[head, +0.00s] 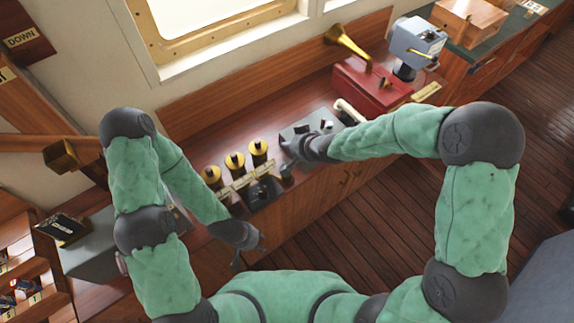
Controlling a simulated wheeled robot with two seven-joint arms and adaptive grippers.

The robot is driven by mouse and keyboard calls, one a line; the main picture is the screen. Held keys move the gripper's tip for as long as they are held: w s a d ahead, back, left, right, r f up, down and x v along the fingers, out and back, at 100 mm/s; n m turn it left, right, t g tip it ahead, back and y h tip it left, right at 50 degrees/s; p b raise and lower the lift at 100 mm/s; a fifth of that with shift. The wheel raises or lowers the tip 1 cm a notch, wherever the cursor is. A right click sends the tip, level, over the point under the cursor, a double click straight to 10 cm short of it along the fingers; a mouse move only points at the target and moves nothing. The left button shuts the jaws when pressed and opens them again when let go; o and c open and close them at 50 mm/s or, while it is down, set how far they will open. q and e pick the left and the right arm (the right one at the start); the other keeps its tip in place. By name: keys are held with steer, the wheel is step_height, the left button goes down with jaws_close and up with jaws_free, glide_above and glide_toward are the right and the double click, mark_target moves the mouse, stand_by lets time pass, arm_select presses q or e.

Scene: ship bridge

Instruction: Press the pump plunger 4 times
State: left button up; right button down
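I cannot tell for sure which part is the pump plunger. A red box (362,88) with a brass horn (346,44) stands on the wooden counter, and a small dark fitting (385,83) sits on its top. A pale curved handle or tube (349,110) shows at its near left side, partly behind my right arm. My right gripper (288,158) is over the counter by a grey panel with dark knobs (308,124); its fingers are too small to read. My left gripper (251,256) hangs low in front of the counter, fingers apart and empty.
Several brass-topped knobs (235,161) stand left of my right gripper, beside a black lever unit (263,192). A grey-blue device (414,43) and a wooden box (468,20) are farther right. The plank floor (400,215) is clear.

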step_height(320, 180, down, 8)
steer(key=b, duration=0.7)
steer(key=shift+r, duration=0.2)
steer(key=shift+f+b, duration=0.4)
steer(key=shift+f, duration=0.1)
stand_by(0.6)
steer(key=shift+f, duration=0.3)
steer(key=shift+s+f+b, duration=0.1)
steer(key=shift+f+b, duration=1.05)
steer(key=shift+f, duration=0.4)
stand_by(1.7)
steer(key=shift+r, duration=0.15)
steer(key=shift+r+p, duration=1.85)
steer(key=shift+p, duration=0.15)
step_height(320, 180, up, 5)
steer(key=p, duration=0.5)
